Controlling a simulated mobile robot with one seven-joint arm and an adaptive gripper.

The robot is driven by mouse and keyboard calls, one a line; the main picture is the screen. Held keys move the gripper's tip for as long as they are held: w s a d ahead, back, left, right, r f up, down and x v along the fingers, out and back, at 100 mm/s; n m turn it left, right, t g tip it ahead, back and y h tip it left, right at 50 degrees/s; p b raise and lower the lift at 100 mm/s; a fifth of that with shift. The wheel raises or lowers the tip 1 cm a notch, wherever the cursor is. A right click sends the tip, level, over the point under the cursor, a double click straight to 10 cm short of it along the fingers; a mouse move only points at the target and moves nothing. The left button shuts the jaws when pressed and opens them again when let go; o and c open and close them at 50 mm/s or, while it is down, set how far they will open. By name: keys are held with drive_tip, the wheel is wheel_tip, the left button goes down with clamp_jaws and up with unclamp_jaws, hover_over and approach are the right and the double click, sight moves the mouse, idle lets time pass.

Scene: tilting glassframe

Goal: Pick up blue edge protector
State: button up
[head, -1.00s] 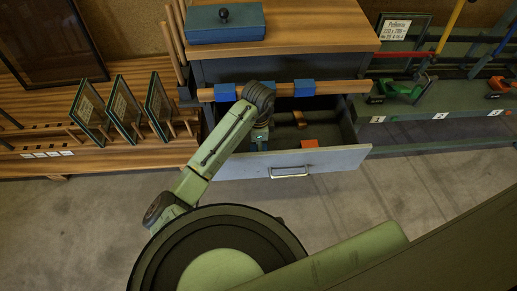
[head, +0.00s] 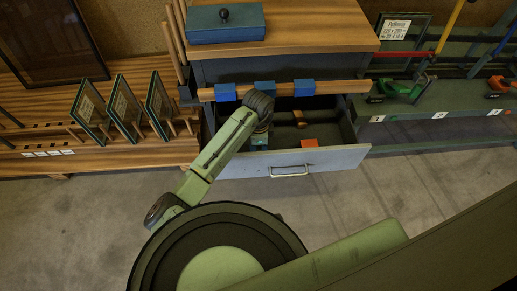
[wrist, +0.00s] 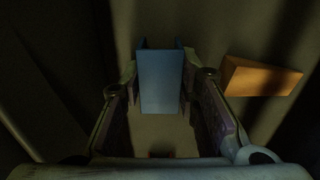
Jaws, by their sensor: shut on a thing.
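A blue edge protector (wrist: 160,80), a channel-shaped piece, sits between the two fingers of my gripper (wrist: 159,88) in the wrist view. The fingers touch it on both sides, so my gripper is shut on it. It is at the drawer floor; I cannot tell whether it rests there or is lifted. In the head view my arm reaches down into the open drawer (head: 335,159), and its wrist hides most of the gripper and the piece.
An orange block (head: 309,143) lies close to the right of my gripper, also in the wrist view (wrist: 262,77). A wooden rail (head: 345,87) with blue pieces (head: 304,88) spans above the drawer, close to my arm. The drawer walls surround the gripper.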

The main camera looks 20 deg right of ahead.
drive_tip(key=shift+c, duration=0.5)
drive_tip(key=shift+r, duration=0.55)
wheel_tip(320, 180, up, 27)
drive_tip(key=p, duration=0.1)
drive_tip(key=shift+s+a+f, duration=0.1)
drive_tip(key=shift+a+f, duration=0.05)
drive_tip(key=shift+f, duration=0.15)
